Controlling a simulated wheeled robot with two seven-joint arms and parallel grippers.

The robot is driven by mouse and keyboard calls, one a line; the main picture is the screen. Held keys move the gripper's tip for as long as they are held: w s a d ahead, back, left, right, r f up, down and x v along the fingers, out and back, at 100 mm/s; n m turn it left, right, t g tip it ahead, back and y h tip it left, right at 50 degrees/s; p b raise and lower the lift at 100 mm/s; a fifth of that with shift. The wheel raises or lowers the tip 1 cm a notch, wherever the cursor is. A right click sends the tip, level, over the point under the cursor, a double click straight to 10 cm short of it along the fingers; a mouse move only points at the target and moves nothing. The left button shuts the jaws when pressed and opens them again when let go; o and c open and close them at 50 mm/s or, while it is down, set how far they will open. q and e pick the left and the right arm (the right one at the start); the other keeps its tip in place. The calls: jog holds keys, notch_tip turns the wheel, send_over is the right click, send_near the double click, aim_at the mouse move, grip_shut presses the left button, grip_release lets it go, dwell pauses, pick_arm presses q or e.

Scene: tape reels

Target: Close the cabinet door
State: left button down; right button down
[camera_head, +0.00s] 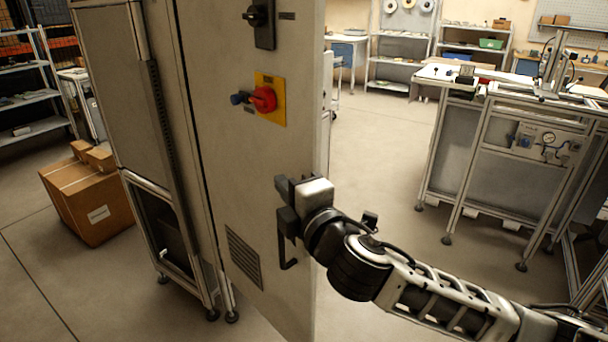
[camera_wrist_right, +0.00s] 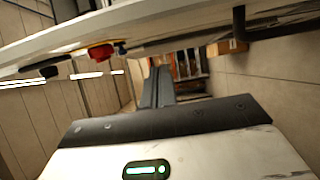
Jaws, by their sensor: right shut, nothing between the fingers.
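The cabinet door (camera_head: 222,160) is a tall beige panel in the middle of the head view, with a red switch (camera_head: 263,99) on a yellow plate, a black knob above it and a vent low down. It seems to stand out from the cabinet body (camera_head: 110,105); the exact angle is unclear. A black door handle (camera_head: 287,250) is partly hidden by my right gripper (camera_head: 284,189), which is shut and empty in front of the door's face. In the right wrist view, the shut fingers (camera_wrist_right: 158,88) lie below the door (camera_wrist_right: 180,25); contact cannot be told. My left gripper is out of view.
A cardboard box (camera_head: 88,200) sits on the floor left of the cabinet. A metal workbench (camera_head: 500,150) stands at the right, behind my right arm. Shelves (camera_head: 400,60) line the back. The floor between door and workbench is clear.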

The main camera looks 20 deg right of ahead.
jog(key=shift+w+d, duration=0.25)
jog(key=shift+d, duration=0.35)
jog(key=shift+w+d, duration=0.3)
jog(key=shift+d, duration=0.3)
jog(key=shift+w+d, duration=0.25)
jog(key=shift+d, duration=0.35)
